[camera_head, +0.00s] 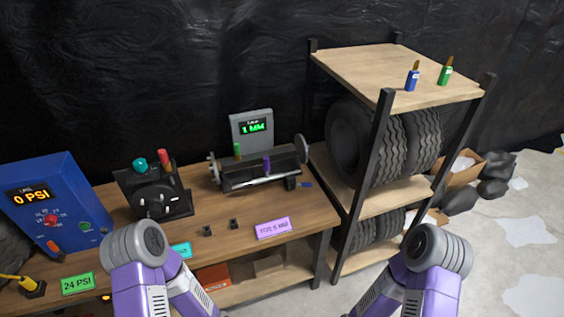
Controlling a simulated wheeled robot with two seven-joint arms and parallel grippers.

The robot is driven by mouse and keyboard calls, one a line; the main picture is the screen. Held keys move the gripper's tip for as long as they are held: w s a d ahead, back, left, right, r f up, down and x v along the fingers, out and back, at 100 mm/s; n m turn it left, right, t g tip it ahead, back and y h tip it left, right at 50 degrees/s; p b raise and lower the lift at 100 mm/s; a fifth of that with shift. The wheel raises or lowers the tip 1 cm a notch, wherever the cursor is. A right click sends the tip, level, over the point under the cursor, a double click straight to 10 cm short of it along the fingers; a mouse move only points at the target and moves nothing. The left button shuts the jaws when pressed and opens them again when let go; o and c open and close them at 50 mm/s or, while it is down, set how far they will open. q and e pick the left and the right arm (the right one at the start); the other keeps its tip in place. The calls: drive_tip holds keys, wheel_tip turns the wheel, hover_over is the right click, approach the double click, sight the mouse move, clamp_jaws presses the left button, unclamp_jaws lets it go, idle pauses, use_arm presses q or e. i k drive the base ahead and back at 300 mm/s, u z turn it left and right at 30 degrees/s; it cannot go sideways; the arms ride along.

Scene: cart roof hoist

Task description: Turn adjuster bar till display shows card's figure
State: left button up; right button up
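The adjuster bar (262,182) is a horizontal silver bar on a dark fixture at the right of the bench, with a purple piece and a green piece standing on the fixture. Behind it, a grey display box (252,127) reads "1 MM" in green. A purple card (273,229) at the bench's front edge appears to read "TOE 6 MM". Both my arms show at the bottom edge, but neither gripper is in view. Nothing of mine touches the bar.
A blue gauge box (55,205) reading "0 PSI", a black device (155,190) and a green "24 PSI" card (78,284) are at the bench's left. A tire shelf (400,75) stands close on the right, with two bottles on top. Two small black blocks sit mid-bench.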

sight(266, 159)
drive_tip(key=z, duration=0.55)
drive_tip(key=i, duration=0.8)
drive_tip(key=z, duration=0.3)
